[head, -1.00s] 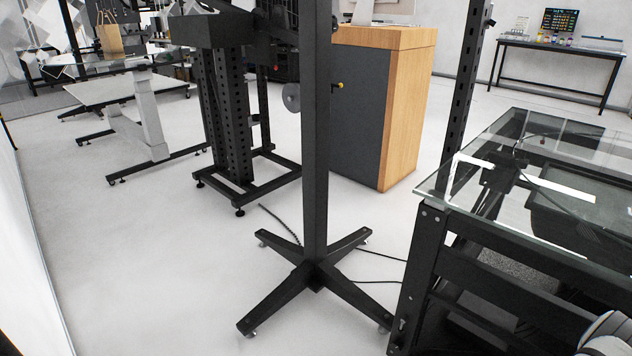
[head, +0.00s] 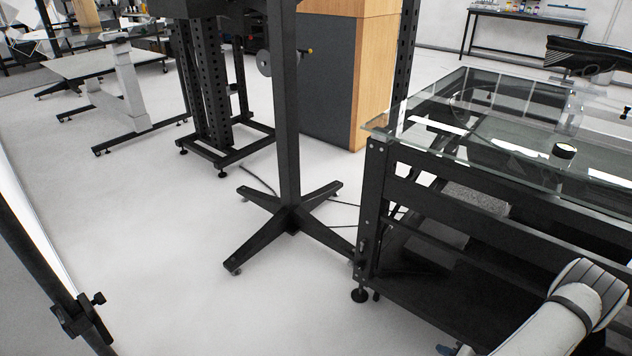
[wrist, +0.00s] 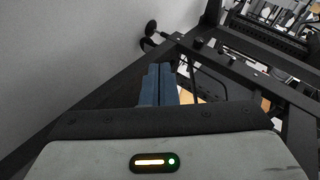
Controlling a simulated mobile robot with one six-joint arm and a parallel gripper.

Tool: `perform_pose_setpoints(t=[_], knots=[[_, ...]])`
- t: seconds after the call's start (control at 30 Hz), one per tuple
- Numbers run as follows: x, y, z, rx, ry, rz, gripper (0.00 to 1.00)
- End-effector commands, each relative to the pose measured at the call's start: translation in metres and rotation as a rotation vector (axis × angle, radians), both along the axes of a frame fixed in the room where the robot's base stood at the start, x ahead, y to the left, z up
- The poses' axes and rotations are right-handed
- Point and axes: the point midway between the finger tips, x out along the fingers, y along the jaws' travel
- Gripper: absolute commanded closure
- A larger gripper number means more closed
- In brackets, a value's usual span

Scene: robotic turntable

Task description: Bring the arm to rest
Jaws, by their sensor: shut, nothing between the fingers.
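My gripper (wrist: 158,85) shows in the wrist view, with its two blue fingers pressed together and nothing between them. It points toward a dark frame and a plain grey surface, and I see no contact with either. The gripper is out of sight in the head view. Only a white and grey link of my arm (head: 552,325) shows there, low at the right, beside the black frame of the glass table (head: 480,160).
A black stand with a cross-shaped foot (head: 290,150) stands mid-floor, and a wooden cabinet (head: 378,75) is behind it. A dark pole with a clamp (head: 75,312) is at lower left. Pale floor (head: 150,230) is clear.

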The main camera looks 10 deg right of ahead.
Motion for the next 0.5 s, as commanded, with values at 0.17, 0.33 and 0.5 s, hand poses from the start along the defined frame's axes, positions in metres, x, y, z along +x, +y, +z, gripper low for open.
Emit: perform_pose_setpoints(t=[0.17, 0.33, 0.5], knots=[[0.02, -0.012, 0.03, -0.102, 0.045, 0.022, 1.0], [0.042, -0.025, 0.065, -0.217, 0.098, 0.042, 1.0], [0.072, -0.038, 0.121, -0.372, 0.165, 0.066, 1.0]])
